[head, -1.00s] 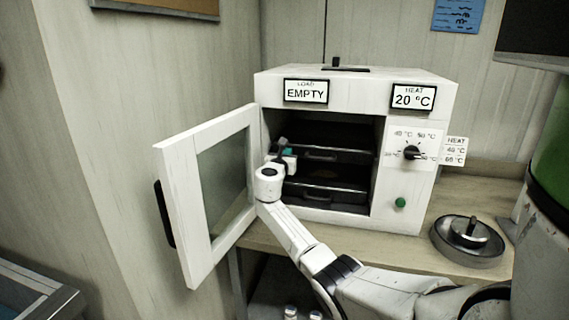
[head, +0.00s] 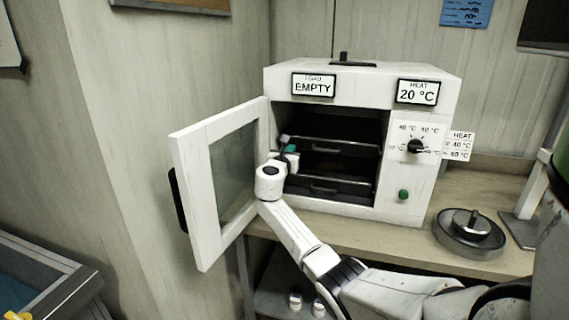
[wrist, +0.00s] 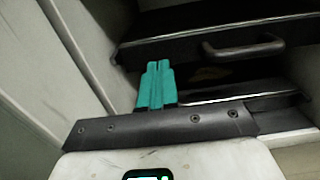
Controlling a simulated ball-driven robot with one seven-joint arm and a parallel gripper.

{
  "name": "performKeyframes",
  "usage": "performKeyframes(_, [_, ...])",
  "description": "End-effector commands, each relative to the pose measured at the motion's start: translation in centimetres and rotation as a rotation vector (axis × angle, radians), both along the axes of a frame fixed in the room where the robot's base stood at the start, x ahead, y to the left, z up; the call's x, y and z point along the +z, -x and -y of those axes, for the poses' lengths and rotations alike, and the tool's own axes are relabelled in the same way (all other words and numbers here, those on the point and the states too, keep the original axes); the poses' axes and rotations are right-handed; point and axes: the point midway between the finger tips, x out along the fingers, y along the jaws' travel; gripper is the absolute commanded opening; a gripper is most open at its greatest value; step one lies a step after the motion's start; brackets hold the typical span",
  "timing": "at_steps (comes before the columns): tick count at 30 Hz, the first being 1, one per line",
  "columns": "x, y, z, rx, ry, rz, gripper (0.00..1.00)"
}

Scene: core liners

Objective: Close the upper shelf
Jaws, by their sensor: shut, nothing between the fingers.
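The white oven (head: 420,112) stands on the bench with its door (head: 190,205) swung open to the left. Inside, the dark upper shelf (head: 355,147) has a bar handle on its front, which also shows in the wrist view (wrist: 250,49). The lower shelf (head: 350,186) lies below it. I cannot tell exactly how far either shelf sticks out. My gripper (head: 289,150) is at the left side of the opening, between the door and the shelf fronts. Its teal fingers (wrist: 157,85) are shut and empty, left of the upper handle and apart from it.
A round metal lid-like object (head: 470,236) with a knob lies on the bench (head: 385,240) right of the oven. The oven's dial (head: 414,146) and green button (head: 403,195) are on its right panel. Small white-capped items (head: 306,304) stand below the bench.

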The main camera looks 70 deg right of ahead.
Motion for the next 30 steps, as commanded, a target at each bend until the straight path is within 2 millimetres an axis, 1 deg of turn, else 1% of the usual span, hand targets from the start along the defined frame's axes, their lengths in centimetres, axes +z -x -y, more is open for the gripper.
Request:
performKeyframes(9, [-0.3,0.4,-5.1,0.001,-0.003,0.000,0.00])
performKeyframes(15, [-0.3,0.7,-7.7,-0.002,-0.003,0.000,0.00])
performKeyframes(19, [-0.2,0.7,-8.5,-0.001,-0.003,-0.002,0.00])
performKeyframes(27, [-0.3,0.8,-8.7,-0.002,-0.004,0.000,0.00])
performKeyframes(29, [-0.7,0.7,-9.1,0.001,-0.017,0.019,0.00])
performKeyframes(30, [-1.3,0.6,-9.6,0.004,-0.037,0.048,0.00])
